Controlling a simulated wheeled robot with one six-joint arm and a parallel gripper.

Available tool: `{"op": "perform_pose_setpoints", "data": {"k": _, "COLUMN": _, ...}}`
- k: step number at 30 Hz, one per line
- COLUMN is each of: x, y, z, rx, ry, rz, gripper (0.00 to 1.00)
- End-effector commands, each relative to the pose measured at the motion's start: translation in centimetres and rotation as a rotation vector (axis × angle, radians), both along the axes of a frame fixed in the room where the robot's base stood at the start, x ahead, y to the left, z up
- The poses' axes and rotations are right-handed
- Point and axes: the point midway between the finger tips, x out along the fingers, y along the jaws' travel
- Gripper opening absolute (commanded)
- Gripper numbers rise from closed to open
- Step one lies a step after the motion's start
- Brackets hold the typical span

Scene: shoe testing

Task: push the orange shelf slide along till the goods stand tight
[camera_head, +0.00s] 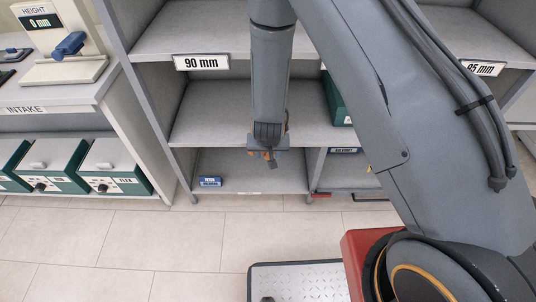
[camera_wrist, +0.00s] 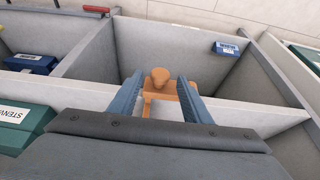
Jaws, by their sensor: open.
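The orange shelf slide (camera_wrist: 160,98) shows in the wrist view as a flat orange piece with a rounded knob on top. My gripper (camera_wrist: 161,80) is open, with one finger on each side of the knob; I cannot tell whether they touch it. In the head view my gripper (camera_head: 266,152) hangs at the front of the lower bay under the 90 mm label, with a little orange at its tip. A small blue box (camera_head: 210,182) stands at the left of this bay; it also shows in the wrist view (camera_wrist: 228,48), apart from the slide.
An upright divider parts this bay from the neighbouring one, where another blue box (camera_wrist: 30,63) stands. A green box (camera_wrist: 20,125) is on the shelf above. Green and white bins (camera_head: 113,168) stand under the intake bench at left. The bay floor between slide and blue box is clear.

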Motion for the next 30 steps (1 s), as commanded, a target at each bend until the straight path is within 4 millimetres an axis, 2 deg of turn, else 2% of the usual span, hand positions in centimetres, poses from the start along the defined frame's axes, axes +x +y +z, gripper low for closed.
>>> {"op": "perform_pose_setpoints", "data": {"k": 6, "x": 0.7, "y": 0.0, "z": -1.6, "rx": 0.001, "ry": -0.001, "rz": 0.001, "gripper": 0.44}}
{"op": "perform_pose_setpoints", "data": {"k": 15, "x": 0.8, "y": 0.0, "z": -1.9, "rx": 0.001, "ry": -0.001, "rz": 0.001, "gripper": 0.44}}
{"op": "perform_pose_setpoints", "data": {"k": 16, "x": 0.8, "y": 0.0, "z": -1.8, "rx": 0.001, "ry": -0.001, "rz": 0.001, "gripper": 0.42}}
{"op": "perform_pose_setpoints", "data": {"k": 21, "x": 0.8, "y": 0.0, "z": -1.8, "rx": 0.001, "ry": -0.001, "rz": 0.001, "gripper": 0.14}}
{"op": "perform_pose_setpoints", "data": {"k": 24, "x": 0.8, "y": 0.0, "z": -1.8, "rx": 0.001, "ry": -0.001, "rz": 0.001, "gripper": 0.0}}
{"op": "perform_pose_setpoints", "data": {"k": 30, "x": 0.7, "y": 0.0, "z": -1.8, "rx": 0.0, "ry": -0.001, "rz": 0.004, "gripper": 0.0}}
